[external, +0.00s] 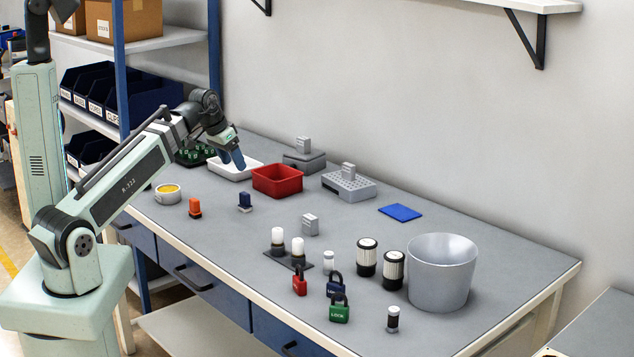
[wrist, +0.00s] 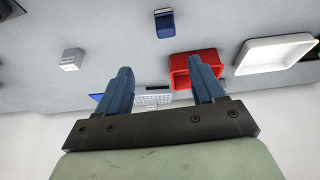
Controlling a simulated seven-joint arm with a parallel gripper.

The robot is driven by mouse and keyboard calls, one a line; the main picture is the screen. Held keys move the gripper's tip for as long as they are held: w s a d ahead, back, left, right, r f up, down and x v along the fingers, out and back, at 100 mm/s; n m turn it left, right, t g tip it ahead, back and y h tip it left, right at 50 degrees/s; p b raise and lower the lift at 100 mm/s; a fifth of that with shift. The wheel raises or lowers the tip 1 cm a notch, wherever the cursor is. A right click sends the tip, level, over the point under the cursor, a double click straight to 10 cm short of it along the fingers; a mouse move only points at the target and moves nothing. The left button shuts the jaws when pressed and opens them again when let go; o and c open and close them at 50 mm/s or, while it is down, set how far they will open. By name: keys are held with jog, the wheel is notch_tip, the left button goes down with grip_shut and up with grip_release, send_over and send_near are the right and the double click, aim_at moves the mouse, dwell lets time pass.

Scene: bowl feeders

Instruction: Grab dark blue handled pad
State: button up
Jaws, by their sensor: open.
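The dark blue handled pad (external: 245,202) stands upright on the grey table, between the orange handled pad and the red bin in the external view. It also shows near the top middle of the wrist view (wrist: 164,22), with nothing around it. My gripper (external: 239,163) is open and empty. It hangs in the air above the back left of the table, by the white tray and apart from the pad. Its two blue fingers (wrist: 160,68) are spread in the wrist view and partly cover the red bin.
An orange handled pad (external: 195,207) and a round tin (external: 167,194) stand left of the blue pad. The red bin (external: 277,181) and white tray (external: 236,168) are behind it. Padlocks, cylinders and a metal bucket (external: 442,272) stand to the right. The table around the pad is clear.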

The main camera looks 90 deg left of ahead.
aim_at(244, 193)
jog(key=shift+s+f+x, duration=0.1)
jog(key=shift+s+x, duration=0.15)
jog(key=shift+x, duration=2.05)
jog(key=shift+s+f+x, duration=0.1)
jog(key=shift+s+x, duration=0.15)
jog(key=shift+x, duration=2)
jog(key=shift+s+x, duration=0.3)
jog(key=shift+x, duration=2)
jog(key=shift+a, duration=0.15)
jog(key=c, duration=1.1)
jog(key=shift+r, duration=0.1)
